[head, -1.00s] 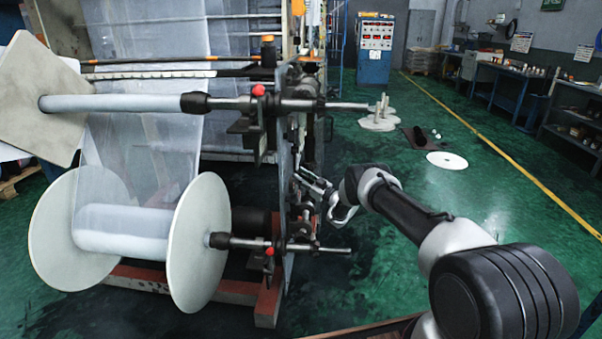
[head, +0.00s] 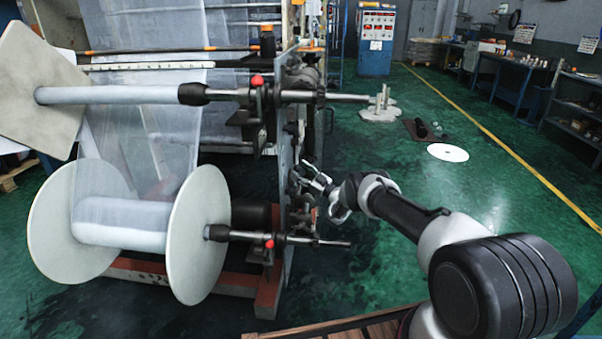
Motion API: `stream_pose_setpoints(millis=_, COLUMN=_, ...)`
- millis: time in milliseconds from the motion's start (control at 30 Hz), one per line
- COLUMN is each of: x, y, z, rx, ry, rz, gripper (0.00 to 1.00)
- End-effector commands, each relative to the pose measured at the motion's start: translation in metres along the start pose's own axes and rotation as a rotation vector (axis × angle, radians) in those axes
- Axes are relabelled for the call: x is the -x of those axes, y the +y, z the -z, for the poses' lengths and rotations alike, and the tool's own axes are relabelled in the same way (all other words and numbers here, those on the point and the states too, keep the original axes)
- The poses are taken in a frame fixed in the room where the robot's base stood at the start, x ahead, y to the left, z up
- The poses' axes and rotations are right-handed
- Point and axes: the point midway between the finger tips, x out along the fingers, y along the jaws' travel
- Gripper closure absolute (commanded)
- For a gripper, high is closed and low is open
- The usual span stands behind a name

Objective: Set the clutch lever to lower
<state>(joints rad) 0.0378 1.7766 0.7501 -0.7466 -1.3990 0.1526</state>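The film tower (head: 284,140) stands at the left, with an upper shaft (head: 325,97) and a lower shaft (head: 310,241) sticking out of its side frame to the right. Each shaft has a red knob, an upper one (head: 257,80) and a lower one (head: 269,244). My gripper (head: 305,170) is beside the side frame, between the two shafts, pointing up and left. Its fingers look spread, with nothing visible between them. Small dark fittings are on the frame near the fingertips. I cannot tell which of them is the clutch lever, or its setting.
A film roll with large white end discs (head: 198,235) hangs on the lower shaft. A wooden pallet (head: 350,325) lies at the bottom edge. A blue control cabinet (head: 376,45) stands at the back. The green floor to the right is mostly clear, with a white disc (head: 447,152).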

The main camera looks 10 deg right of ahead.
Motion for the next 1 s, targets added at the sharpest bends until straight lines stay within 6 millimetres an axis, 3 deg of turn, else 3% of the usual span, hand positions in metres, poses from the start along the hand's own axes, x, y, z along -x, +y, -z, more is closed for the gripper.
stream_pose_setpoints(millis=333, x=0.010, y=0.000, z=0.000, rx=-0.001, ry=0.000, rz=0.000, gripper=0.48)
stream_pose_setpoints(millis=733, x=0.094, y=0.001, z=-0.001, rx=-0.002, ry=-0.002, rz=-0.002, gripper=0.48)
stream_pose_setpoints(millis=1000, x=0.119, y=0.000, z=0.000, rx=0.000, ry=0.001, rz=0.000, gripper=0.48)
